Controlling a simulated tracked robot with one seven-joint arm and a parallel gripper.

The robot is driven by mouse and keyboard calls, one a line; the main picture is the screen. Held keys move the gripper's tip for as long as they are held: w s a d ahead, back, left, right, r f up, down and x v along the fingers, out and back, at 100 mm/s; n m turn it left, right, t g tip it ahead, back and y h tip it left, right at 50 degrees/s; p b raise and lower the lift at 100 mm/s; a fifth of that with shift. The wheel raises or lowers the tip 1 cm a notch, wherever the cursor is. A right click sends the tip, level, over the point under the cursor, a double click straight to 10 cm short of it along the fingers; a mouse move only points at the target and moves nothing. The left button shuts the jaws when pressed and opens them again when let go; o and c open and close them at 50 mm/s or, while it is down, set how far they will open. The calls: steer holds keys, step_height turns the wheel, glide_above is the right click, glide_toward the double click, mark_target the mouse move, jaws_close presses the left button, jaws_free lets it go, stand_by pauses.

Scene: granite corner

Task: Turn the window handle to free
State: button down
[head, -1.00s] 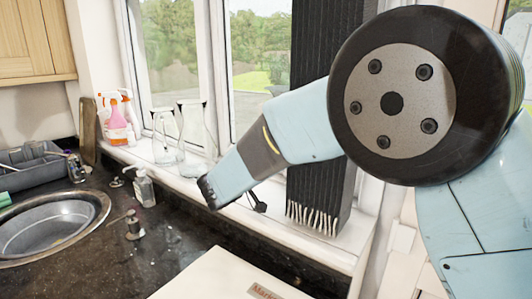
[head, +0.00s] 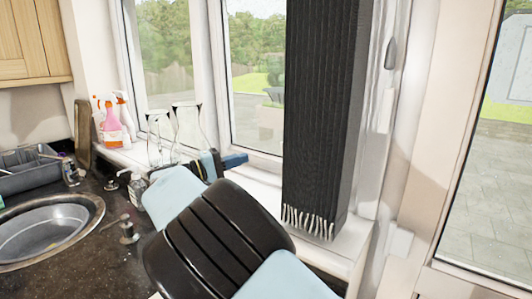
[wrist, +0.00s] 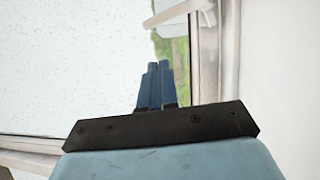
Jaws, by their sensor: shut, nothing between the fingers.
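My gripper (head: 235,160) is low in front of the window, its blue fingers pointing right just above the sill. In the wrist view my gripper (wrist: 155,70) has its fingers pressed together with nothing between them. A pale lever-like piece (wrist: 178,12) crosses the window frame above the fingertips there, apart from them; it looks like the window handle, but its top is cut off. In the head view I cannot make out this piece. A small grey fitting (head: 390,53) sits on the white frame at right; I cannot tell what it is.
A dark hanging blind (head: 322,110) stands right of the gripper. Glass vessels (head: 187,128) and spray bottles (head: 110,118) stand on the sill at left. A round sink (head: 45,230) is in the dark worktop. My arm covers the middle of the worktop.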

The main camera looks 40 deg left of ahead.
steer(key=s+a+n, duration=0.2)
steer(key=s+a, duration=0.1)
steer(key=s, duration=0.2)
steer(key=s+d+r+x, duration=0.1)
steer(key=d+x, duration=0.1)
steer(key=x, duration=1.1)
steer(key=shift+d, duration=0.25)
steer(key=shift+s, duration=0.15)
steer(key=shift+d+r+m+g, duration=0.25)
steer(key=shift+d+m+g, duration=0.15)
steer(key=shift+d+m, duration=0.4)
stand_by(0.4)
